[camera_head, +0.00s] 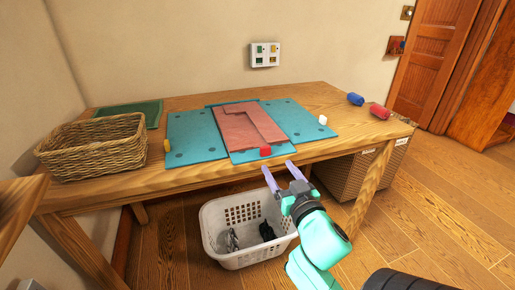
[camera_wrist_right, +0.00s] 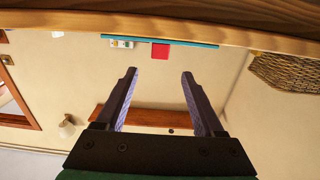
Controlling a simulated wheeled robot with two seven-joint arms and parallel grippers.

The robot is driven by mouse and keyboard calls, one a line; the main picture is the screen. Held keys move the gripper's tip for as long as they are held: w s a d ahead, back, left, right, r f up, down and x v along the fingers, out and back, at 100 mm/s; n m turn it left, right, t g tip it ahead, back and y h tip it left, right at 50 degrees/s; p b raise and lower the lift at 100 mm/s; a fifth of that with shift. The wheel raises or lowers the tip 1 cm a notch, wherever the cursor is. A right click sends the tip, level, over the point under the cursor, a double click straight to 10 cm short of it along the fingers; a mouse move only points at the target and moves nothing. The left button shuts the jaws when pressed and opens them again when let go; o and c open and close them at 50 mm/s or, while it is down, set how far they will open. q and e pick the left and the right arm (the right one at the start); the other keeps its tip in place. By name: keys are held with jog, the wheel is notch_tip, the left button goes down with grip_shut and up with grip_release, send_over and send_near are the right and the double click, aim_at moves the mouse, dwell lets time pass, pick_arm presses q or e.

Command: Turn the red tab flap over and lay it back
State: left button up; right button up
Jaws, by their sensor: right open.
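A red tab (camera_head: 265,151) sits at the front edge of the middle teal panel (camera_head: 248,155), near the table's front edge. Teal panels spread left (camera_head: 195,137) and right (camera_head: 297,120) of it. A reddish-brown folded piece (camera_head: 237,127) lies on top in the middle. My right gripper (camera_head: 284,173) is open and empty, just in front of the table edge, a little right of the red tab and apart from it. In the right wrist view the red tab (camera_wrist_right: 160,51) shows beyond and between the open fingertips (camera_wrist_right: 160,74). My left gripper is not in view.
A wicker basket (camera_head: 95,147) and green tray (camera_head: 130,110) stand left. Blue (camera_head: 356,99) and red (camera_head: 380,111) rolls lie right. A white laundry basket (camera_head: 245,261) is below the table (camera_head: 345,132).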

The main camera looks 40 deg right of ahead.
aim_at(264, 147)
jog(key=x, duration=1.3)
jog(key=shift+w+r, duration=0.1)
jog(key=shift+w, duration=0.3)
grip_shut()
dwell(0.5)
